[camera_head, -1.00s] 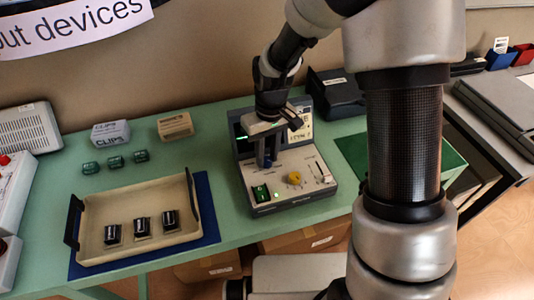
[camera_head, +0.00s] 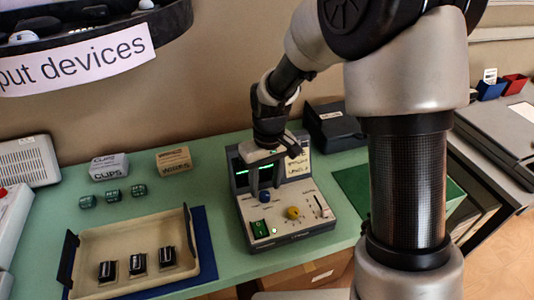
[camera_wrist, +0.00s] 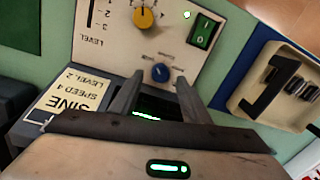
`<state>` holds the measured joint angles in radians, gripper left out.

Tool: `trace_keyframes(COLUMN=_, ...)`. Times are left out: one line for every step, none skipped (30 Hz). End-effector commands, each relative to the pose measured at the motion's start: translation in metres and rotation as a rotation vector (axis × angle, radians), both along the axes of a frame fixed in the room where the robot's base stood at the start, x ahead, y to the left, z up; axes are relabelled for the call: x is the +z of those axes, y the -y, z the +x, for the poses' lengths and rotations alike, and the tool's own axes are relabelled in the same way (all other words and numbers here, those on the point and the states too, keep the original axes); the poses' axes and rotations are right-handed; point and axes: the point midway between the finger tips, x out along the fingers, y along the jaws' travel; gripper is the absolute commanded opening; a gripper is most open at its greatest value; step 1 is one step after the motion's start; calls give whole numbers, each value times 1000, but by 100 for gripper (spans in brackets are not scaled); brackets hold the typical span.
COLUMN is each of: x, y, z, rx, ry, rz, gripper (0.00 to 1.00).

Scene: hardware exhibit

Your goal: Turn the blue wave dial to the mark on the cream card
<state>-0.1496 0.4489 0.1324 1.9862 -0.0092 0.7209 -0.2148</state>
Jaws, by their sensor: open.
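The blue wave dial (camera_wrist: 160,72) is a small round knob on the device's sloped panel; it also shows in the head view (camera_head: 265,196). My gripper (camera_wrist: 159,78) is open, with one finger on each side of the dial in the wrist view. Its fingers (camera_head: 265,186) come down over the dial in the head view; I cannot tell whether they touch it. The cream card (camera_wrist: 76,95) stands beside the screen and reads SINE, SPEED 4, LEVEL 2. It is partly hidden by my arm in the head view (camera_head: 298,165). The dial's exact pointing is too small to read.
The panel also has a yellow dial (camera_head: 292,213), a green rocker switch (camera_head: 259,228) and a level slider (camera_head: 321,207). A cream tray (camera_head: 95,236) with black blocks lies to the left. A dark box (camera_head: 333,125) stands behind.

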Motion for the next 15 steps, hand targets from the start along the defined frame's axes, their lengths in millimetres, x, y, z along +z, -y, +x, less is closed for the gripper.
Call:
trace_keyframes(x=15, y=0, z=1, rx=0, ry=5, rz=1, gripper=43)
trace_keyframes(x=22, y=1, z=2, rx=0, ry=6, rz=1, gripper=43)
trace_keyframes(x=32, y=1, z=2, rx=0, ry=5, rz=1, gripper=43)
trace_keyframes(x=40, y=1, z=2, rx=1, ry=6, rz=1, gripper=43)
trace_keyframes(x=47, y=2, z=2, rx=1, ry=6, rz=1, gripper=43)
trace_keyframes(x=57, y=2, z=3, rx=1, ry=5, rz=1, gripper=43)
trace_keyframes(x=65, y=2, z=3, rx=1, ry=7, rz=2, gripper=43)
trace_keyframes(x=72, y=3, z=3, rx=1, ry=5, rz=1, gripper=43)
trace_keyframes(x=82, y=3, z=3, rx=1, ry=5, rz=1, gripper=43)
trace_keyframes(x=89, y=4, z=3, rx=1, ry=6, rz=1, gripper=43)
trace_keyframes(x=96, y=4, z=3, rx=1, ry=5, rz=1, gripper=43)
trace_keyframes(x=105, y=4, z=3, rx=1, ry=5, rz=1, gripper=43)
trace_keyframes(x=111, y=5, z=3, rx=0, ry=4, rz=1, gripper=43)
trace_keyframes(x=117, y=5, z=4, rx=0, ry=5, rz=1, gripper=43)
trace_keyframes(x=124, y=5, z=4, rx=0, ry=4, rz=2, gripper=43)
